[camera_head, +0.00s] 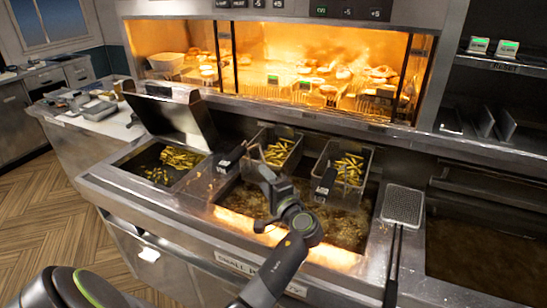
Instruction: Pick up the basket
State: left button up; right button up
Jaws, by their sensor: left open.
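Two wire fry baskets with golden fries hang side by side at the back of the fryer. The left basket (293,157) has a dark handle (232,156) pointing toward the front left. The right basket (367,170) has a dark handle (325,183) at its front left. My left gripper (261,197) is open over the oil, in front of the left basket and left of the right basket's handle. I see nothing between its fingers. My wrist hides part of the oil. My right gripper is out of view.
The fryer vat (340,226) holds dark bubbling oil. A fries bin (125,165) with a raised metal lid (178,118) stands to the left. A flat mesh skimmer (403,206) lies at the right. A lit warming shelf (300,100) is behind.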

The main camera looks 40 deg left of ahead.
aim_at(279, 148)
jog(key=i+j, duration=0.1)
jog(key=j, duration=0.3)
jog(key=i+j+z, duration=0.1)
jog(key=j, duration=0.7)
jog(key=i+z, duration=0.05)
